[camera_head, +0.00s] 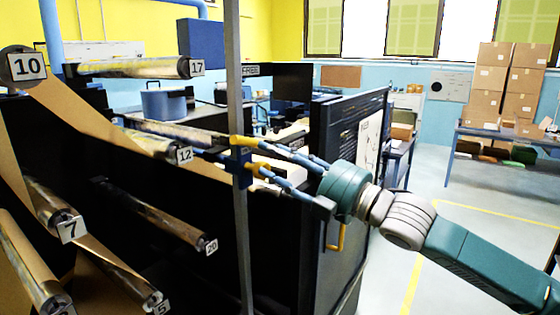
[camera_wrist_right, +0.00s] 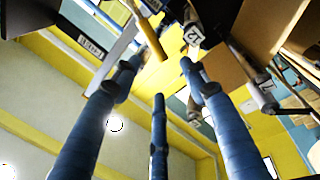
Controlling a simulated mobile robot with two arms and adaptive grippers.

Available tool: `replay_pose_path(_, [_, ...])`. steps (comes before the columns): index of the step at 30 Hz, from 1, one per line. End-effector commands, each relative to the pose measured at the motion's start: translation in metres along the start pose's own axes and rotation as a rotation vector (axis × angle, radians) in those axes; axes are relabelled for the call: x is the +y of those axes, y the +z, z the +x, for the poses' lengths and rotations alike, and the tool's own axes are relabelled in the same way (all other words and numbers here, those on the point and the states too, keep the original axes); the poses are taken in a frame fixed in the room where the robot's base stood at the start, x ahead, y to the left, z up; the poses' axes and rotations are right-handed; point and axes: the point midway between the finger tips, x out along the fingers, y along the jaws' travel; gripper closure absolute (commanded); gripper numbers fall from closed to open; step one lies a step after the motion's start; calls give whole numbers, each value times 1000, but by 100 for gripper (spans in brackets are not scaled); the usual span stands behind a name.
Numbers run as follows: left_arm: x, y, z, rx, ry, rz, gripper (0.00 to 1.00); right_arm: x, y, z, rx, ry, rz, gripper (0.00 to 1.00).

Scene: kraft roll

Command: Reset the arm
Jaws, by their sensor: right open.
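My right arm comes in from the right in the head view. My right gripper (camera_head: 272,162) has its blue fingers apart, pointing left at a grey upright post (camera_head: 243,235). A dark blue block (camera_head: 240,156) sits on the post near the fingertips, with yellow pieces beside it; I cannot tell whether the tips touch them. In the right wrist view the fingers (camera_wrist_right: 162,75) are spread with nothing held between them, and a yellow bar (camera_wrist_right: 150,42) shows beyond the tips. My left gripper is not in view.
Numbered rollers, such as 12 (camera_head: 160,145), 20 (camera_head: 170,222) and 7 (camera_head: 50,208), fill the left, with brown paper web around them. A dark panel (camera_head: 335,125) stands behind the gripper. Cartons (camera_head: 500,85) are stacked on a table at right. Open floor lies at right.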

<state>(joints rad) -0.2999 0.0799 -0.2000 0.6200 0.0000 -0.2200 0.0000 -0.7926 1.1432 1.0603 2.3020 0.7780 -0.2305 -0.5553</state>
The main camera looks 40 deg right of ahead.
Motion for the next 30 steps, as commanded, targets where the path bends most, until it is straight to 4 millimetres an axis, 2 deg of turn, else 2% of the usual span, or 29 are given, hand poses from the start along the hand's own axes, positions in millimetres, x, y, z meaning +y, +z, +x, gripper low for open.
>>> replay_pose_path(6, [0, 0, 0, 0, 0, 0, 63, 0, -1, -8, 0, -1, -2, 56])
replay_pose_path(23, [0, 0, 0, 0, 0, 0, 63, 0, 0, -8, -1, -1, -1, 56])
replay_pose_path(26, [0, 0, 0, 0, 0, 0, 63, -10, 10, -12, -31, -15, 14, 56])
replay_pose_path(29, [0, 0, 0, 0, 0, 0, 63, -39, 38, -22, -116, -60, 61, 56])
replay_pose_path(30, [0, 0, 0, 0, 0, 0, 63, -57, 54, -29, -165, -86, 87, 56])
